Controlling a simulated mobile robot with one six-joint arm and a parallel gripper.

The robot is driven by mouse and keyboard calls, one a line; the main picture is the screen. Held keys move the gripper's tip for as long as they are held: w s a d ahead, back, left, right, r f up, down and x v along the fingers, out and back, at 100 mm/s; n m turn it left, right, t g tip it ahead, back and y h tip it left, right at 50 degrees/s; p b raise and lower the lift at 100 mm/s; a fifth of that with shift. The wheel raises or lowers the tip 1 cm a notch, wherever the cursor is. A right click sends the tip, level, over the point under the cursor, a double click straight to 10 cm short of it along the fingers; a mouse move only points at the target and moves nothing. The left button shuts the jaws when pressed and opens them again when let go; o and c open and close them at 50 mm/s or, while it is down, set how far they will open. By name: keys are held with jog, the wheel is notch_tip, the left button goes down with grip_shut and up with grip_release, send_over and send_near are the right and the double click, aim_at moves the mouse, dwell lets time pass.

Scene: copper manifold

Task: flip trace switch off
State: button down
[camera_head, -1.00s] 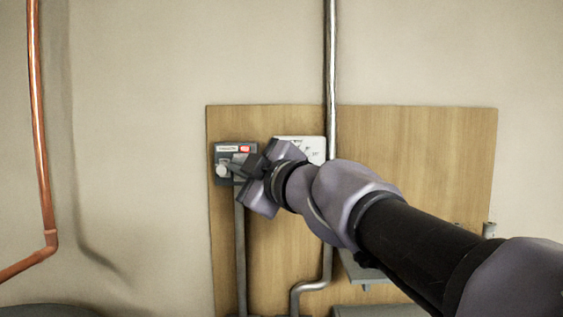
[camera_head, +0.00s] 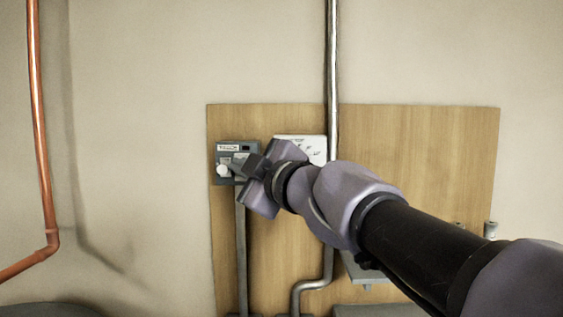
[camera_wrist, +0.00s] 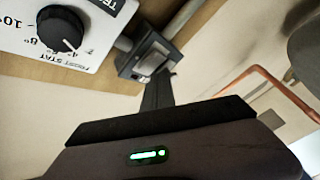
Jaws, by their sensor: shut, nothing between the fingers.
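The trace switch box (camera_head: 222,148) is a small grey unit with a pale label and a now-dark indicator window, mounted on the wooden board. A pale round knob (camera_head: 222,171) shows at its lower left. My gripper (camera_head: 238,168) is shut and empty, with its fingertips at the front of the box, covering part of the lower right of its face. In the wrist view the box (camera_wrist: 135,64) lies just beyond my fingers (camera_wrist: 160,85). I cannot tell whether they touch the switch, and the lever position is partly hidden.
A white frost stat panel (camera_wrist: 98,48) with a black dial (camera_wrist: 60,28) is close beside my gripper. A metal conduit (camera_head: 331,60) runs up the wooden board (camera_head: 420,150), and a grey conduit (camera_head: 241,250) drops below the box. A copper pipe (camera_head: 40,150) is at far left.

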jog(key=shift+s, duration=0.45)
jog(key=shift+s+d+f, duration=0.1)
jog(key=shift+s+f, duration=0.05)
jog(key=shift+s, duration=1.1)
jog(key=shift+s+d+f, duration=0.1)
jog(key=shift+s+f, duration=0.05)
jog(key=shift+s, duration=1.05)
jog(key=shift+f, duration=0.1)
